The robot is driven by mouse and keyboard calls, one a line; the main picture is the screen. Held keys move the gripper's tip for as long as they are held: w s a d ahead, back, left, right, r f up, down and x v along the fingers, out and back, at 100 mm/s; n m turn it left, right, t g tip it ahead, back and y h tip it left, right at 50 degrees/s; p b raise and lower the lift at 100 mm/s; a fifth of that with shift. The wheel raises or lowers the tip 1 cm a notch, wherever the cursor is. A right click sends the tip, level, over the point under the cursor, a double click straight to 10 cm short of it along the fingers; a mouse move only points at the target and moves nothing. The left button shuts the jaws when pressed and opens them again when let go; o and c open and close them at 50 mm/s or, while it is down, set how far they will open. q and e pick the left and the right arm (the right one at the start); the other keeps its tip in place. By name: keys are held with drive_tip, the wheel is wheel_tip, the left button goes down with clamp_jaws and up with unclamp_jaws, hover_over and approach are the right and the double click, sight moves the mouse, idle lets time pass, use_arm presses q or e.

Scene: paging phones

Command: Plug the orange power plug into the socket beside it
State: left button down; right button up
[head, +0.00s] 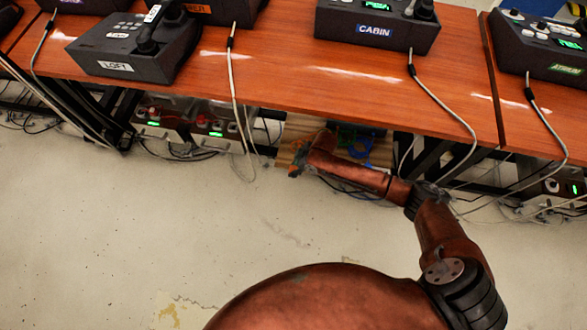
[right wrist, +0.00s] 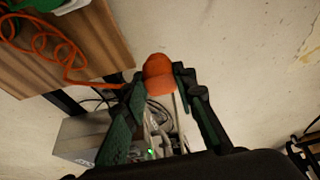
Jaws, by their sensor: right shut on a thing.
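The orange power plug (right wrist: 159,74) sits between the fingertips of my right gripper (right wrist: 159,82), which is shut on it. An orange cable (right wrist: 68,52) loops at the upper left of the right wrist view and leads toward the plug. In the head view my right gripper (head: 294,171) is small and dark, low in front of the table, near the under-table equipment. A grey box (right wrist: 82,139) with a green light nearby lies behind the fingers in the wrist view. I cannot make out the socket's opening. My left gripper is not in view.
A wooden table (head: 300,78) carries several dark phone consoles, one labelled CABIN (head: 375,35). Grey cords hang over its front edge. Under it are power boxes with green lights (head: 215,131), dark table legs and tangled cables. The pale floor (head: 150,220) in front is clear.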

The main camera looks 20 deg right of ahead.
drive_tip(key=d, duration=1.1)
drive_tip(key=shift+d, duration=0.25)
drive_tip(key=shift+s, duration=0.1)
